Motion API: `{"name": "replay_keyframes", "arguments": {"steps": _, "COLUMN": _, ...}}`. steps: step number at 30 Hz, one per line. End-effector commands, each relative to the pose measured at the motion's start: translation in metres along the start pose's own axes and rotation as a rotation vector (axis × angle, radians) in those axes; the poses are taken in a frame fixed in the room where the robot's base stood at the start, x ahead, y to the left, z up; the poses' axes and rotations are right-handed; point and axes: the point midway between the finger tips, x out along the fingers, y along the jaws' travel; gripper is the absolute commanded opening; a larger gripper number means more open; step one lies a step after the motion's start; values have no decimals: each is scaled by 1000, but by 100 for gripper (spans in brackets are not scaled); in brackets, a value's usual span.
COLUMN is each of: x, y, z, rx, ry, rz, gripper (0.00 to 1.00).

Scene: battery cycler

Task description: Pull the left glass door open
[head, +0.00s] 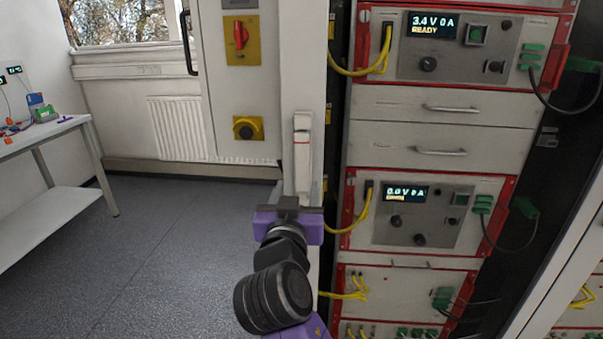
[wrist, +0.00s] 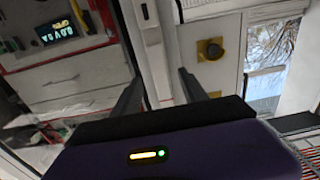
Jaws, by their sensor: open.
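A pale upright frame (head: 301,80), which looks like the edge of the left glass door, stands left of the instrument rack. It carries a slim white handle with a red band (head: 303,150). My gripper (head: 289,204) is just below and in front of this handle in the head view. In the wrist view my gripper (wrist: 160,92) is open, its two dark fingers apart and nothing between their tips. The handle (wrist: 148,14) shows beyond the fingers, and I see no contact. I cannot tell how far the door stands open; its pane is hard to make out.
The rack holds red-framed instruments (head: 445,45) with yellow cables (head: 362,62) near the frame. A slanted pale frame (head: 560,255) stands at the lower right. A white table (head: 45,135) is at the left. The grey floor (head: 150,240) between is clear.

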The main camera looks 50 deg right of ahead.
Motion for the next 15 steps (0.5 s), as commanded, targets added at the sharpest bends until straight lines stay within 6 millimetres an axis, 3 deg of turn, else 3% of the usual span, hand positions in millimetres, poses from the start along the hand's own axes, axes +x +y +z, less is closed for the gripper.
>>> {"name": "replay_keyframes", "arguments": {"steps": 5, "x": 13, "y": 2, "z": -7, "rx": 13, "ry": 2, "rz": 20, "gripper": 51}}
{"name": "replay_keyframes", "arguments": {"steps": 15, "x": 63, "y": 3, "z": -6, "rx": 12, "ry": 1, "rz": 18, "gripper": 51}}
